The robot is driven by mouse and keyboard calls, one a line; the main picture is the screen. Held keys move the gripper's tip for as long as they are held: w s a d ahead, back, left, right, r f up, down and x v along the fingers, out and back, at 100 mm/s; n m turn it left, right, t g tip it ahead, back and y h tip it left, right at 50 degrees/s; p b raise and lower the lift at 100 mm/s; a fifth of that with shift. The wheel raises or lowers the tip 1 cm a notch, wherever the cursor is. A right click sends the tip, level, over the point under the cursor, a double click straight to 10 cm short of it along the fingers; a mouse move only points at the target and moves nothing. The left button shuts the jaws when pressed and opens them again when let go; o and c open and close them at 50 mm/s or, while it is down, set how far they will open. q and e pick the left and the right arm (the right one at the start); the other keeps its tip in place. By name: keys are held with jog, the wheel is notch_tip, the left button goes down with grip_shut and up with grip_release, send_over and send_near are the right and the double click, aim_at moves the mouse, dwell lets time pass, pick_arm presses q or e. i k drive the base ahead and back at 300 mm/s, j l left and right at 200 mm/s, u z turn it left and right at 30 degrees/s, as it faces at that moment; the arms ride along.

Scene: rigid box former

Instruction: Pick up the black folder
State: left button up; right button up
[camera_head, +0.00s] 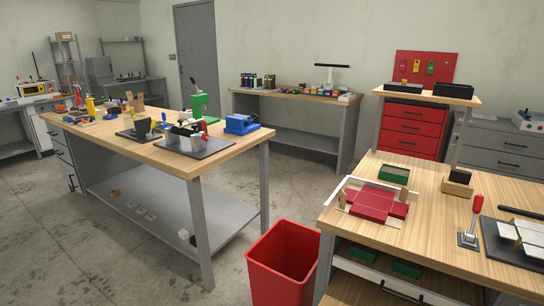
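Neither of my grippers shows in the head view. No thing is plainly recognisable as the black folder. Dark candidates are on the right wooden bench (440,245): a long black bar (522,212) lies at the right edge by a dark plate, and a small wooden block with a black top (458,182) stands near the back. A red cross-shaped sheet (377,207) lies flat on this bench, with a white fence (345,183) around its back and left.
A red bin (283,262) stands left of that bench. A longer workbench (160,155) with tools is at left. Grey floor lies between the benches.

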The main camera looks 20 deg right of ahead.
aim_at(535, 215)
jog(key=k+l, duration=0.15)
jog(key=l, duration=0.25)
jog(key=k+l, duration=0.1)
jog(key=l, duration=0.3)
jog(key=k+l, duration=0.15)
jog(key=l, duration=0.25)
jog(key=k+l, duration=0.1)
jog(key=l, duration=0.3)
jog(key=k+l, duration=0.15)
jog(key=l, duration=0.25)
jog(key=k+l, duration=0.1)
jog(key=l, duration=0.3)
